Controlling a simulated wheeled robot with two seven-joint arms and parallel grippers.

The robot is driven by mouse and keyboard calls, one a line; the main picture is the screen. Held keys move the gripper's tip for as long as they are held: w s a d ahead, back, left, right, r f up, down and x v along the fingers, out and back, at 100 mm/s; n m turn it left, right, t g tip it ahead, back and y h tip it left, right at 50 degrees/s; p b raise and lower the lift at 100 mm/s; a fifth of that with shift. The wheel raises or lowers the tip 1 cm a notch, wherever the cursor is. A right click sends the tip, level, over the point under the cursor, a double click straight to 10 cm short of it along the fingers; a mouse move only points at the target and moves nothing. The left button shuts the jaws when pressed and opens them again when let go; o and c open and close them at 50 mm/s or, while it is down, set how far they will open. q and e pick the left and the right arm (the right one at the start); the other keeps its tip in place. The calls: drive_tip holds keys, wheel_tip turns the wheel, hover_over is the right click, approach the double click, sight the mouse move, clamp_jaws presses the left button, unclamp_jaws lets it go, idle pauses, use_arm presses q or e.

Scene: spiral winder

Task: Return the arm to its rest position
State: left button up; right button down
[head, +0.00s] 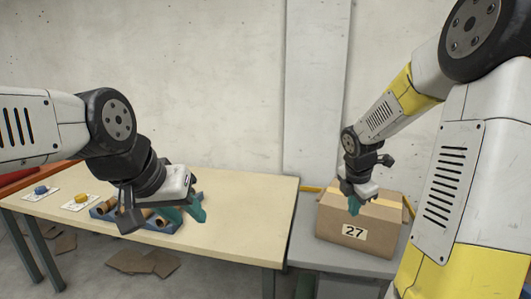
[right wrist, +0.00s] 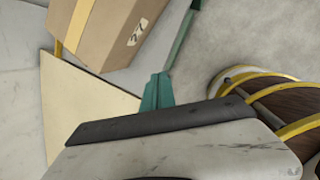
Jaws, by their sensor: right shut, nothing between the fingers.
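My right arm comes in from the right in the head view. Its gripper (head: 354,206) points down in front of a cardboard box marked 27 (head: 385,215). The teal fingers are shut together with nothing between them, as the right wrist view (right wrist: 157,92) also shows. The box shows at the upper left of that view (right wrist: 105,30), apart from the fingertips. My left gripper (head: 190,212) hangs over the table beside a blue tray (head: 160,227) holding brown tubes. Its teal fingers look spread apart and empty, and its wrist hides part of the tray.
The wooden table (head: 235,205) is clear around its middle and right. A blue button (head: 41,189) and a yellow button (head: 81,199) sit on its left side. The box stands on a grey surface (head: 320,252). A brown cylinder with yellow bands (right wrist: 262,90) shows in the right wrist view.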

drive_tip(key=s+a+r+m+t+y, duration=0.1)
drive_tip(key=s+a+r+m+y, duration=0.1)
drive_tip(key=s+a+r+m, duration=0.4)
drive_tip(key=s+a+r+m+t+y, duration=0.1)
drive_tip(key=s+a+r+m, duration=0.5)
drive_tip(key=s+m, duration=0.8)
drive_tip(key=shift+s+a+r+m+t+y, duration=0.25)
drive_tip(key=shift+r+m+t+y, duration=0.2)
drive_tip(key=shift+m, duration=0.25)
